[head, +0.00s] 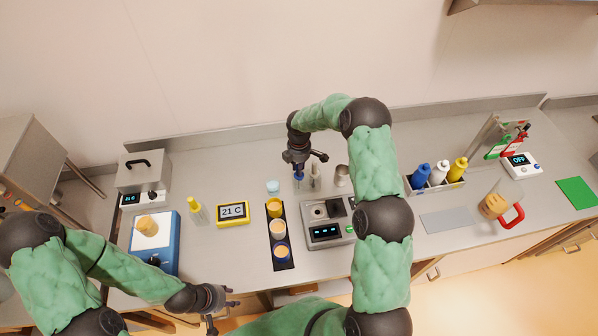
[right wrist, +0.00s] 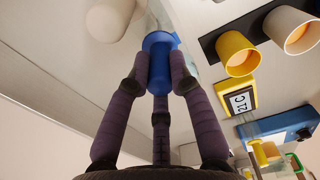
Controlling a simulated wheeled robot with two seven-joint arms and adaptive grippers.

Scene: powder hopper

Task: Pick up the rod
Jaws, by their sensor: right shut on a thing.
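The rod has a blue end (right wrist: 158,45), which shows between my fingertips in the right wrist view. The blue part also shows below the fingers in the head view (head: 298,175). My right gripper (head: 300,163) is shut on this blue end, above the back middle of the bench, and its fingers (right wrist: 159,75) press around it in the right wrist view. The rod's far end is hard to make out. My left gripper (head: 222,304) is open and empty near the bench's front edge.
A grey device (head: 325,233) with a display stands in front of the right gripper. A black rack (head: 275,250) with several cups lies left of it. Blue, white and yellow bottles (head: 438,174) stand to the right. A yellow 21 C display (head: 232,213) is at the left.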

